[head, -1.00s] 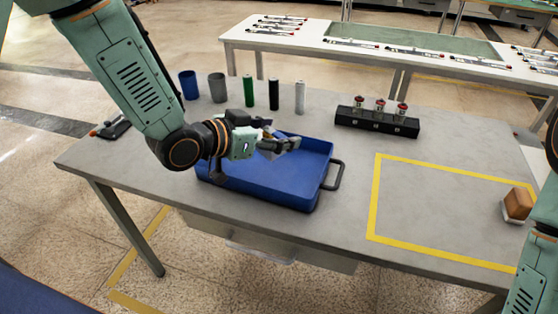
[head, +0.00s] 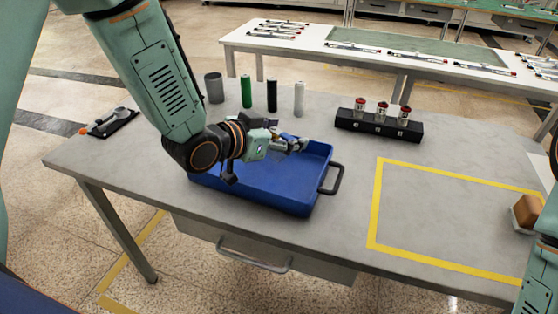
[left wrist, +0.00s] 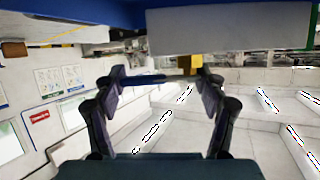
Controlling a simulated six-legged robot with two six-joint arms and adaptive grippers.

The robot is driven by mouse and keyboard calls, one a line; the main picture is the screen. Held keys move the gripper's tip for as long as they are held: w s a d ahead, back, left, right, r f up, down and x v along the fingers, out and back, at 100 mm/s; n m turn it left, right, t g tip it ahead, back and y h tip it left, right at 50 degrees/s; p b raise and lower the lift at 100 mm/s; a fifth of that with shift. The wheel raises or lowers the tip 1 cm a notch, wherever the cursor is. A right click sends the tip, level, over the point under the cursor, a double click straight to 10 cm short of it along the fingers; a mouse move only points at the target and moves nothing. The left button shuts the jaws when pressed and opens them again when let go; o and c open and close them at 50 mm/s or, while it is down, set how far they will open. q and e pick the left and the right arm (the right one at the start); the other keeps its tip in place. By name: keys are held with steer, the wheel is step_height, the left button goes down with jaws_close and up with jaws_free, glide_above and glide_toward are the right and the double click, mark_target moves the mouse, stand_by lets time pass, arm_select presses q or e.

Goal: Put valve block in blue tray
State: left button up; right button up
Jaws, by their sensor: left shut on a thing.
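The blue tray (head: 262,195) lies on the grey table, with a dark handle at its right end. My left gripper (head: 294,144) is above the tray's far right part, near the back rim. It is shut on a small part, taken to be the valve block (left wrist: 147,78). In the left wrist view a blue bar shows between the fingers (left wrist: 165,82), with a yellow piece beside the right fingertip. In the head view the fingers mostly hide the part. My right arm shows only at the right edge, its gripper out of view.
A grey cup (head: 214,88) and green (head: 246,91), black and white cylinders stand behind the tray. A black rack (head: 378,125) holds three red-topped jars. A brown block (head: 526,212) sits at far right. The yellow-outlined area (head: 440,215) is clear.

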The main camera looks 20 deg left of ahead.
mark_target(285, 155)
arm_select(q)
steer(key=shift+w+d+f, duration=0.2)
steer(key=shift+f, duration=0.5)
steer(key=shift+a+f, duration=0.1)
steer(key=shift+f, duration=0.15)
steer(key=shift+a+f, duration=0.2)
steer(key=shift+f, duration=0.05)
steer(key=f, duration=0.1)
steer(key=f+b, duration=0.1)
steer(key=f, duration=0.1)
steer(key=shift+s, duration=0.2)
steer(key=shift+w+d, duration=0.15)
steer(key=shift+w, duration=0.15)
steer(key=shift+s+a+f, duration=0.1)
steer(key=shift+s+a, duration=0.15)
steer(key=shift+s, duration=0.05)
steer(key=o, duration=1.3)
steer(key=shift+c, duration=0.2)
steer(key=o, duration=0.4)
steer(key=shift+w+d+f, duration=0.15)
steer(key=shift+w+d, duration=0.05)
steer(key=shift+c, duration=0.2)
steer(key=shift+a, duration=0.1)
